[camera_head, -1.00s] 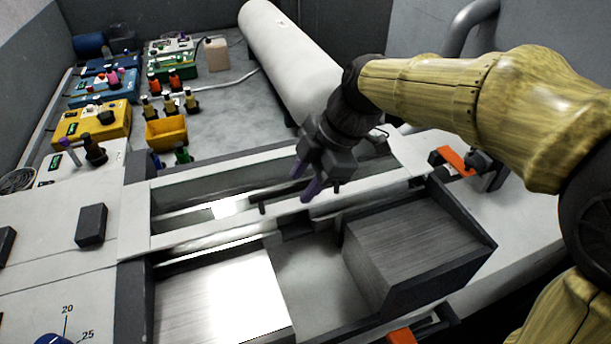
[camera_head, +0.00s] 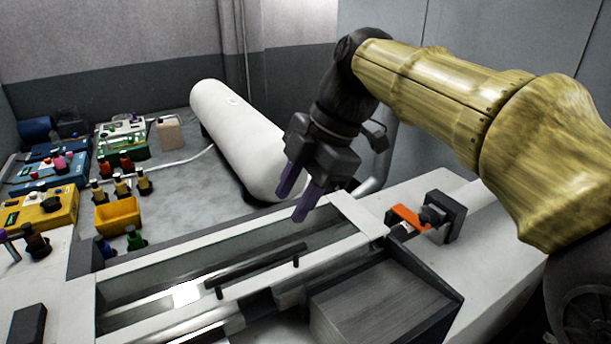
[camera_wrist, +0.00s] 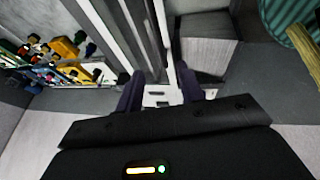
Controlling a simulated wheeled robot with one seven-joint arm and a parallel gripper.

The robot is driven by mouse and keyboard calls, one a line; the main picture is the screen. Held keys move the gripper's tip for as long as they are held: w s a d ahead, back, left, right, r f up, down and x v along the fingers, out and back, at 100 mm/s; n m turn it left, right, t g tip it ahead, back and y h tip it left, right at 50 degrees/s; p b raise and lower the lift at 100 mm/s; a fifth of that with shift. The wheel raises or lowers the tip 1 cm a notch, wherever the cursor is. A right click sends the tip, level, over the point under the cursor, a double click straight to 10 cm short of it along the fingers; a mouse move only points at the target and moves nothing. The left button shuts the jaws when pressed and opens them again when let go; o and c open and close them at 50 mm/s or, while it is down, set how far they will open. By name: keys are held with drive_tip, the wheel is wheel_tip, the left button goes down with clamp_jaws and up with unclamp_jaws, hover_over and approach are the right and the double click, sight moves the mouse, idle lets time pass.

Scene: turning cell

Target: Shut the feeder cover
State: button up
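My gripper (camera_head: 289,205) is in the air above the back edge of the long recess in the machine top. Its two purple fingers are apart with nothing between them, as also seen in the wrist view (camera_wrist: 160,78). A long framed panel with a dark bar handle (camera_head: 256,264) lies along the recess and appears to be the feeder cover. I cannot tell how far it is open. The gripper is apart from the handle, up and to the right of it in the picture.
An orange-marked clamp (camera_head: 410,216) stands on the right of the machine top. A white cylinder (camera_head: 235,135) lies behind. Coloured boxes and a yellow bin (camera_head: 117,214) crowd the left.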

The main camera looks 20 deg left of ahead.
drive_tip(key=shift+v, duration=1.7)
